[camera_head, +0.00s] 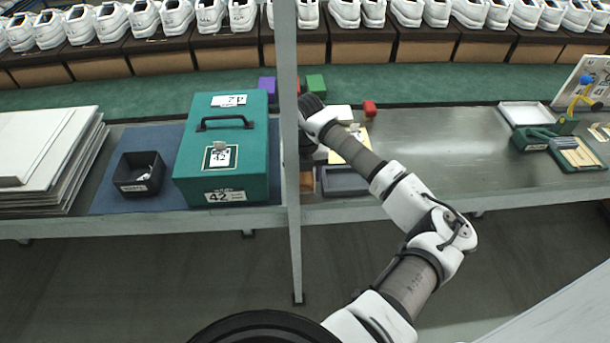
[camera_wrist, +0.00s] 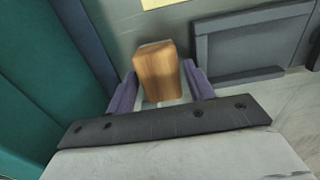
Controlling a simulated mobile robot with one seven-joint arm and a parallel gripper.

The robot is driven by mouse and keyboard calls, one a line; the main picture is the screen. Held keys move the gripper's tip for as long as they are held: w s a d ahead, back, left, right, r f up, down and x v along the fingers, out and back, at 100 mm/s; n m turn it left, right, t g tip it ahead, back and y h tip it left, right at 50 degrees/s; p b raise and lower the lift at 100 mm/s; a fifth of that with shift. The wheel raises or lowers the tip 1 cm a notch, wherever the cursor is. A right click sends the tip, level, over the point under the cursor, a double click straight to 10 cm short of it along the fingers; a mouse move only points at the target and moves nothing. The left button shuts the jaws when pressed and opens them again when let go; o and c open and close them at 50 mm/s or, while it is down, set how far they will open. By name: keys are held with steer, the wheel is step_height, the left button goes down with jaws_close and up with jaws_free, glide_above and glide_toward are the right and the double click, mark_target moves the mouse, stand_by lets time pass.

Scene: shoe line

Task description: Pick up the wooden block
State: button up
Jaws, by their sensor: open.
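The wooden block (camera_wrist: 158,74) is brown with visible grain and shows in the wrist view between the two purple fingers of my gripper (camera_wrist: 160,88). The fingers are open, one on each side of the block. I cannot tell whether either finger touches it. In the head view a small brown part of the block (camera_head: 306,181) shows just right of the grey post, on the metal bench. My arm and the post hide most of my gripper there.
A grey tray (camera_head: 343,181) lies close to the block's right. A teal box (camera_head: 228,150) marked 42 stands left of the post (camera_head: 289,120).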

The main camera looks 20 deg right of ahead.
mark_target(305, 175)
steer(key=shift+f, duration=0.45)
steer(key=shift+c, duration=0.2)
steer(key=c, duration=0.7)
steer(key=shift+r, duration=0.2)
step_height(305, 175, up, 20)
steer(key=b, duration=0.4)
steer(key=shift+f, duration=0.15)
